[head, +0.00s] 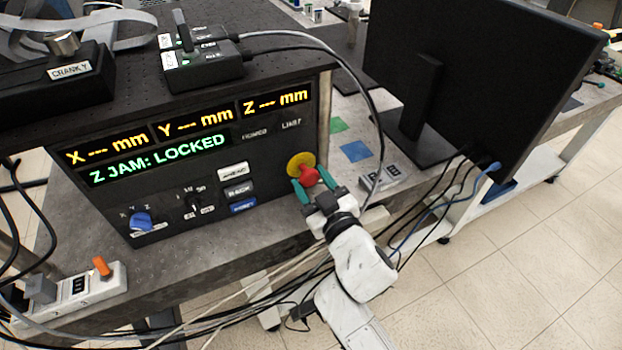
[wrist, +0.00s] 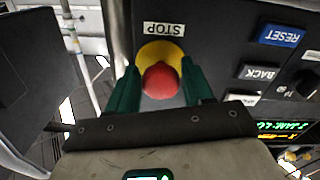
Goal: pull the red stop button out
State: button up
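The red stop button (head: 309,176) sits on a yellow round plate (head: 299,162) at the right end of the dark control panel. In the wrist view the red button (wrist: 161,80) shows in front of its yellow plate (wrist: 160,52), beside a STOP label (wrist: 164,29). My gripper (head: 314,187) is at the button, its green fingers on either side of it. In the wrist view the fingers (wrist: 160,88) stand apart with the button between them. A narrow gap seems to show at each side of the button there.
The panel displays (head: 158,144) read "Z JAM: LOCKED". A blue RESET button (wrist: 281,36) and BACK button (wrist: 260,73) lie beside the stop button. A black monitor (head: 470,70) stands to the right. Several loose cables (head: 375,130) hang near my arm.

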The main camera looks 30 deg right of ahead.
jog(key=o, duration=0.3)
jog(key=shift+r, duration=0.15)
jog(key=s+b, duration=0.1)
jog(key=s, duration=0.9)
jog(key=shift+s+b, duration=0.35)
jog(key=shift+s, duration=0.05)
